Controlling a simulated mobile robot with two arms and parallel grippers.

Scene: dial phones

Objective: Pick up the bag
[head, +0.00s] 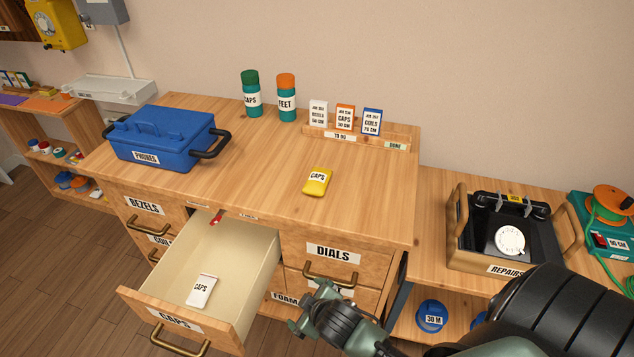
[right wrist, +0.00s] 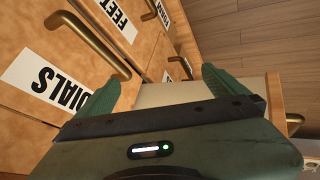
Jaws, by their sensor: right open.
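A small yellow bag (head: 317,181) labelled CAPS lies on the wooden desk top, right of the middle. A white bag (head: 201,290) labelled CAPS lies inside the open CAPS drawer (head: 244,270). My right gripper (head: 309,307) is open and empty in front of the desk, to the right of the open drawer and below the DIALS drawer. In the right wrist view its two fingers (right wrist: 160,80) stand apart, with part of the open drawer behind them. Neither bag shows in that view. My left gripper is not in view.
A blue PHONES box (head: 165,137), two bottles (head: 270,97) and a card rack (head: 360,137) stand on the desk. Drawer handles (head: 331,280) stick out near my right gripper. A REPAIRS tray (head: 505,268) holds a black phone at right. The desk top around the yellow bag is clear.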

